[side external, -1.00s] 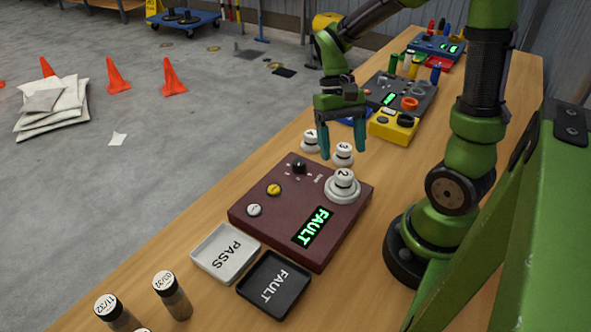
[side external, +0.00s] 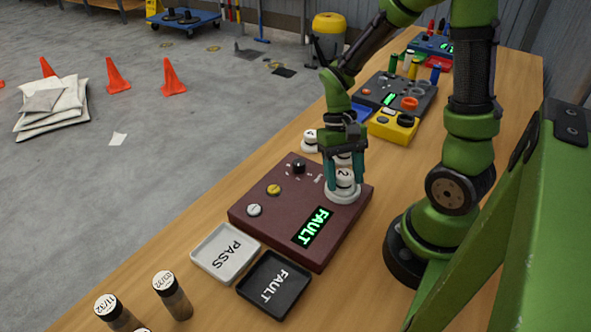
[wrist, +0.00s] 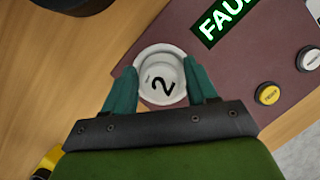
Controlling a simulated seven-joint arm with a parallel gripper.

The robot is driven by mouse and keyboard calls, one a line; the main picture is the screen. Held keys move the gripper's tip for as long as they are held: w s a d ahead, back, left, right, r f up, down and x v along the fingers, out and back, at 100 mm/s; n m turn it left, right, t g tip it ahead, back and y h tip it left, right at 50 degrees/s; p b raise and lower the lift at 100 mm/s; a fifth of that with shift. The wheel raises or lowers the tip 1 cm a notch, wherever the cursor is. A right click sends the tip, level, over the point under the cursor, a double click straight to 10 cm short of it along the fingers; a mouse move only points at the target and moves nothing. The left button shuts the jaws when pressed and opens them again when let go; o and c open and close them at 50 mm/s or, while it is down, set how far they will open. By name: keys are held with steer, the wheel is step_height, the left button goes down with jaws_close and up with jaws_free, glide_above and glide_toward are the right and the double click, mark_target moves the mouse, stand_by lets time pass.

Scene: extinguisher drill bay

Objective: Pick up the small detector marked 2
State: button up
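The small white detector marked 2 (side external: 345,179) sits on the round white base at the corner of the maroon test box (side external: 275,222). The box's green display reads FAULT. My gripper (side external: 343,178) is lowered over the detector, with its teal fingers on either side of it. In the wrist view, the detector (wrist: 162,82) lies between the two finger tips, and the fingers (wrist: 160,88) are spread apart. A small gap seems to show beside it, and I cannot tell whether either finger touches it.
A white PASS tray (side external: 226,252) and a black FAULT tray (side external: 274,284) stand in front of the box. Detector 4 (side external: 310,141) stands behind it, and another detector is mostly hidden by my gripper. A yellow box (side external: 392,125) is farther back. Labelled vials (side external: 172,295) stand at front left.

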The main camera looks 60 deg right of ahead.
steer(key=c, duration=0.9)
